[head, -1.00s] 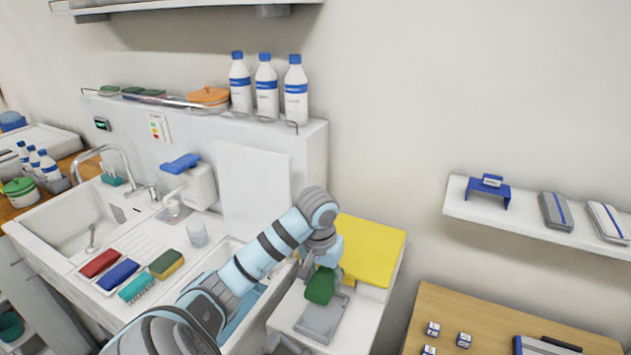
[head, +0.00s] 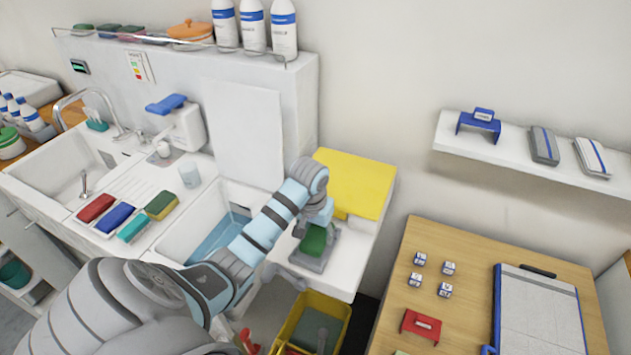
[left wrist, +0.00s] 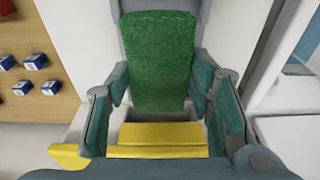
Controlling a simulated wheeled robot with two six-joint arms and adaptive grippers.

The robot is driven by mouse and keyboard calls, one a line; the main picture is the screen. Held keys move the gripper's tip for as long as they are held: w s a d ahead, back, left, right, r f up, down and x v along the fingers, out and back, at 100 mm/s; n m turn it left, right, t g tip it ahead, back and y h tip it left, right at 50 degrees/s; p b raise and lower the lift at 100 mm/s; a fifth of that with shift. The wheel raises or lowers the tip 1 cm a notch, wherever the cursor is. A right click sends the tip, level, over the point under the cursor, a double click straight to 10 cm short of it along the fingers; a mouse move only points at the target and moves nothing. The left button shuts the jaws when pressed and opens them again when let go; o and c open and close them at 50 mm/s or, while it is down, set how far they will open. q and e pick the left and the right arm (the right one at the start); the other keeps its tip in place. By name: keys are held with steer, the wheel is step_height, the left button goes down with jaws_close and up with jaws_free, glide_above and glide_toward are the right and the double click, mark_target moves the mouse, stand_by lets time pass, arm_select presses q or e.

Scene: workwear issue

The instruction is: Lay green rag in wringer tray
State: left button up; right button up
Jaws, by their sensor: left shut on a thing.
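The green rag (head: 313,241) is over the grey wringer tray (head: 316,266) on the white counter. In the left wrist view the rag (left wrist: 157,60) lies flat and lengthwise, with the grey tray (left wrist: 205,18) behind its far end. My left gripper (head: 318,228) is shut on the rag, with a finger on each side of its near part. I cannot tell whether the rag's underside touches the tray. My right gripper is not in view.
A yellow block (head: 356,182) stands behind the tray against the wall. A sink basin with blue water (head: 220,238) is to the left. A yellow bucket (head: 341,307) is below the counter. A wooden table (head: 400,290) with small boxes is to the right.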

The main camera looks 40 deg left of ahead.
mark_target(314, 239)
arm_select(q)
steer(key=shift+f, duration=1.05)
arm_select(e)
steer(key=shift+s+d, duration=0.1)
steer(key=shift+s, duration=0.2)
arm_select(q)
steer(key=shift+f, duration=0.1)
steer(key=o, duration=1.2)
steer(key=shift+c, duration=0.2)
steer(key=r, duration=0.5)
steer(key=s+r, duration=0.1)
steer(key=r, duration=0.1)
steer(key=shift+s+d+r, duration=0.1)
steer(key=shift+d+r, duration=0.05)
steer(key=shift+r, duration=0.25)
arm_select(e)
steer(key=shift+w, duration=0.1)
arm_select(q)
steer(key=shift+f, duration=0.1)
